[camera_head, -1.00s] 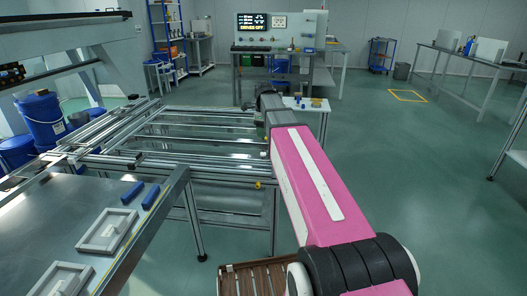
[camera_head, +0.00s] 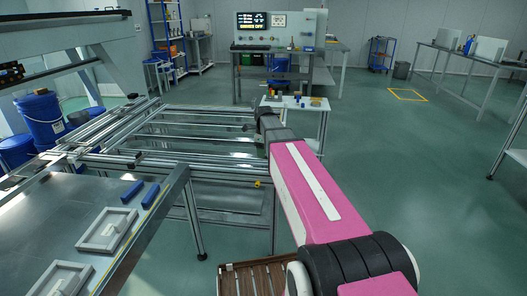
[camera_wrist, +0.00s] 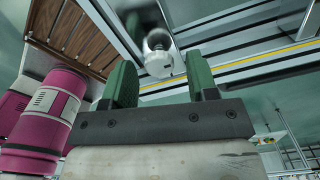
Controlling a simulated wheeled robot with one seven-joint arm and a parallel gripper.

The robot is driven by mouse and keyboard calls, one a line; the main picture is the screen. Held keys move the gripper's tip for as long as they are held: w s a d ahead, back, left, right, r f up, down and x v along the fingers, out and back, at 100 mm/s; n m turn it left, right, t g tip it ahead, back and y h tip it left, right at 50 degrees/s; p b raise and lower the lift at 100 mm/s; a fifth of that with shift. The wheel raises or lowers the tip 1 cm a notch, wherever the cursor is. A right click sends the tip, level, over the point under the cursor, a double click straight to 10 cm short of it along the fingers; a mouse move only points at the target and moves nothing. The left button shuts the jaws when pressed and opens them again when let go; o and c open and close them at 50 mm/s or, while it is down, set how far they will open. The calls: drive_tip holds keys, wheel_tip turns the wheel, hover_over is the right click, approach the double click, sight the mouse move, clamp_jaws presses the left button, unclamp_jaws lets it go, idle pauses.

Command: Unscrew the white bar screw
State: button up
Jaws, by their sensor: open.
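The white bar screw (camera_wrist: 160,62) shows in the wrist view as a short white cylinder beside the metal rails, its round end towards me. My gripper (camera_wrist: 158,72) has two green fingers spread apart, one on each side of the screw in the picture. The fingers do not appear to touch it, and I cannot tell how far beyond the fingertips it lies. In the head view my arm reaches over the right side of the metal rail frame (camera_head: 188,157). The screw cannot be made out there, and the fingers are not clear.
A metal table (camera_head: 60,205) with grey panels and blue blocks (camera_head: 131,191) stands at the left. A small white table (camera_head: 312,108) with small objects stands beyond my arm's end. A control panel (camera_head: 277,29) is at the back. The floor on the right is open.

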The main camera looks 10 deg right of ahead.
drive_tip(key=c, duration=0.9)
drive_tip(key=shift+n, duration=0.3)
